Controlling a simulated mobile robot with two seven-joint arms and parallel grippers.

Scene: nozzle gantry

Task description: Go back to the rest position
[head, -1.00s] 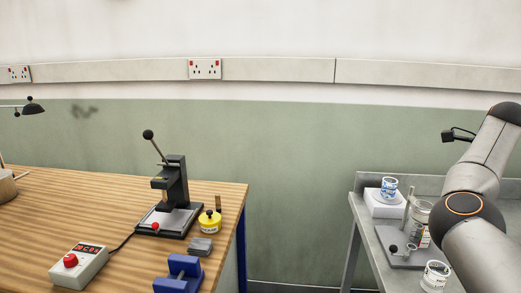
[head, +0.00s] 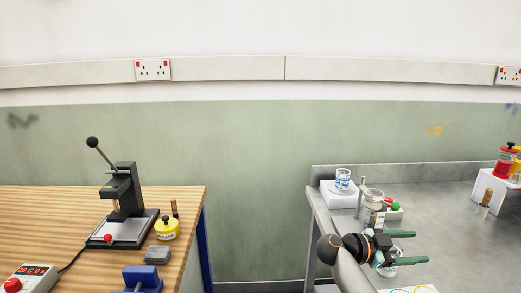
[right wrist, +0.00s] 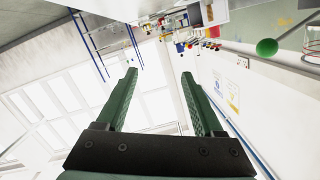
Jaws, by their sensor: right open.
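My right gripper (head: 418,246) has green fingers and is over the front left part of the grey bench (head: 440,205) in the head view. Its fingers point to the right and stand apart with nothing held. In the right wrist view the gripper (right wrist: 158,74) also shows its two fingers wide apart and empty, with the room's white walls beyond. My left gripper is in neither view.
Close to the right gripper are a blue-and-white cup on a white block (head: 340,198), a glass jar (head: 374,208) and a green ball (head: 395,206). A lever press (head: 122,195) and yellow pot (head: 166,229) stand on the wooden bench (head: 60,205). A gap separates the benches.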

